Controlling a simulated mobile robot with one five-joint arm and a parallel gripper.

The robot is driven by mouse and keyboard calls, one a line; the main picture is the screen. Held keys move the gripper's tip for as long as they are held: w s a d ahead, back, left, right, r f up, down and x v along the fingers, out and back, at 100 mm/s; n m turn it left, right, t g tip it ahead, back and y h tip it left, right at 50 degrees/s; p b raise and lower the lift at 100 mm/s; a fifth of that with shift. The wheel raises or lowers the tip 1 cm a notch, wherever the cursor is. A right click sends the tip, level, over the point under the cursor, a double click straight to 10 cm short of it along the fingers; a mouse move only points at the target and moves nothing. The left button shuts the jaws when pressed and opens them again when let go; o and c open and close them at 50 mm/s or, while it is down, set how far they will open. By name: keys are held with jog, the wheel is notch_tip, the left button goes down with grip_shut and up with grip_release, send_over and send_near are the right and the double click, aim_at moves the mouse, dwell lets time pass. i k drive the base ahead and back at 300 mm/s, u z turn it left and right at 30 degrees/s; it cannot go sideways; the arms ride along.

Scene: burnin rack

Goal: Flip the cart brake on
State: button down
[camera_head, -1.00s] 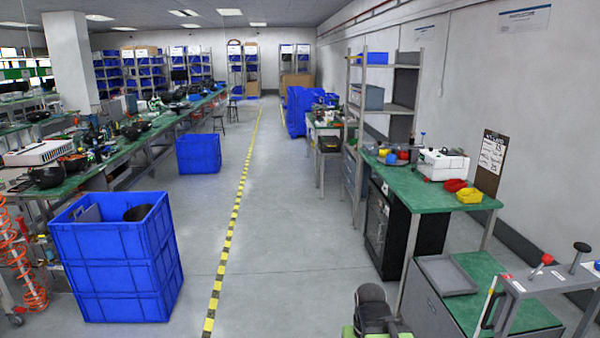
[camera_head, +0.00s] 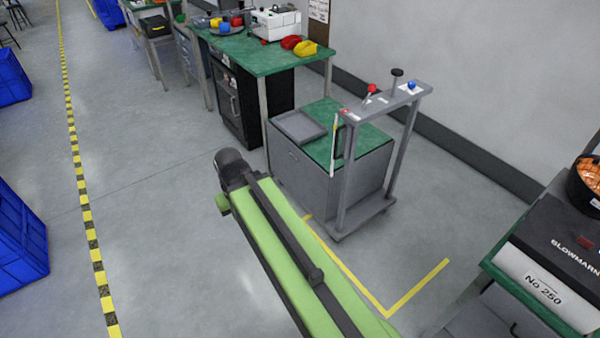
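A grey cart frame (camera_head: 378,212) with two uprights and a top bar (camera_head: 385,104) stands at right of centre, beside or around a grey cabinet with a green top (camera_head: 352,140). On the bar are a tilted lever with a red knob (camera_head: 371,88), an upright black-knobbed post (camera_head: 397,76) and a blue knob (camera_head: 411,86). Which of these is the brake cannot be told. My green arm lies left of the cart, lower and nearer; its gripper fingers do not show.
A green-topped workbench (camera_head: 262,55) with bins stands behind the cart. A grey tray (camera_head: 299,126) lies on the cabinet top. A bench with a black and white machine (camera_head: 560,255) is at lower right. Yellow tape (camera_head: 415,287) marks the floor; blue crates (camera_head: 18,240) stand left.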

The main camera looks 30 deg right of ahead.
aim_at(372, 88)
jog(key=z, duration=1.75)
jog(key=i, duration=0.2)
jog(key=u, duration=1.25)
jog(key=k, duration=0.75)
jog(key=u, duration=0.15)
jog(key=i, duration=1)
jog(key=u, duration=0.05)
